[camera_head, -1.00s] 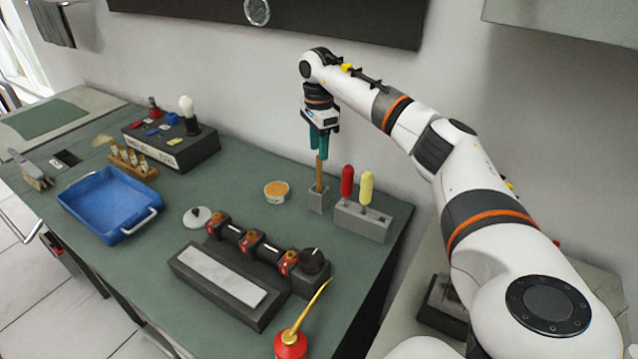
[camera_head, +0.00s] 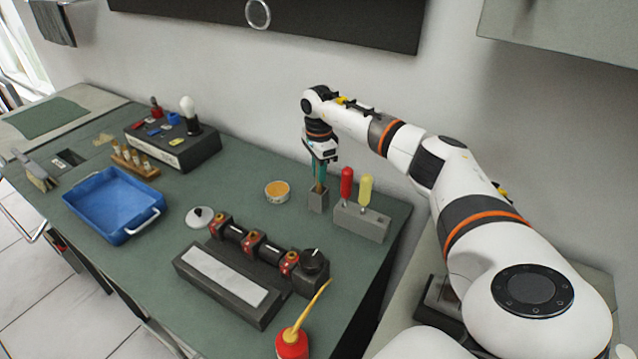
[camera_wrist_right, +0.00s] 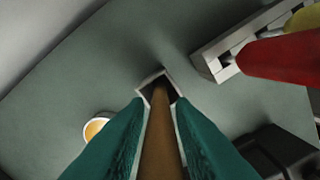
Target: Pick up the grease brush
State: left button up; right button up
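The grease brush stands upright in a small grey holder (camera_head: 318,200), with only its brown wooden handle (camera_wrist_right: 160,145) showing; its lower end is hidden in the holder. My right gripper (camera_head: 319,183) points down over the holder, its teal fingers on either side of the handle. In the right wrist view the handle runs between the two fingers (camera_wrist_right: 158,102), with a narrow gap on the left finger's side. The right gripper looks open around the handle. My left gripper is not in view.
Beside the holder, a grey block (camera_head: 362,222) holds red and yellow handled tools. A small tub of orange grease (camera_head: 277,190) is to the left. A black roller device (camera_head: 250,245) and a red oil can (camera_head: 292,343) are in front. A blue tray (camera_head: 85,207) is farther left.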

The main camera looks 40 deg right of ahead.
grip_shut()
jog(key=shift+r, duration=0.1)
notch_tip(320, 180, up, 10)
jog(key=shift+f+b, duration=0.1)
jog(key=shift+b, duration=1.15)
